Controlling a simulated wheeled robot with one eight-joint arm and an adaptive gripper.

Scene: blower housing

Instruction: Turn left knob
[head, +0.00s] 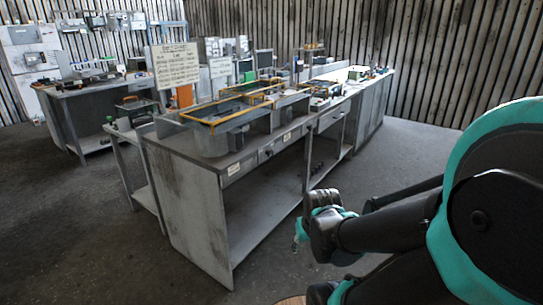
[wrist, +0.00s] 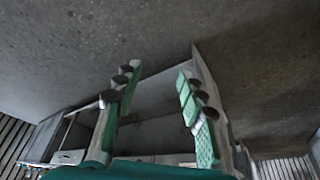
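The grey workbench (head: 186,205) stands in the middle of the head view. Its front apron carries small dark fittings (head: 266,154) that look like knobs, between pale labels. They are too small to tell their shape or setting. My gripper (wrist: 158,82) is open and empty in the wrist view, with its two green-padded fingers apart. In the head view it hangs in front of the bench, below the apron and to the right of the fittings, apart from them. No knob can be made out between the fingers in the wrist view.
Orange-edged trays (head: 228,115) sit on the bench top. Pale labels (head: 234,169) mark the apron. A lower shelf (head: 262,215) runs under the bench. Another bench (head: 90,95) stands at the back left. The floor (head: 90,240) at the front left is clear.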

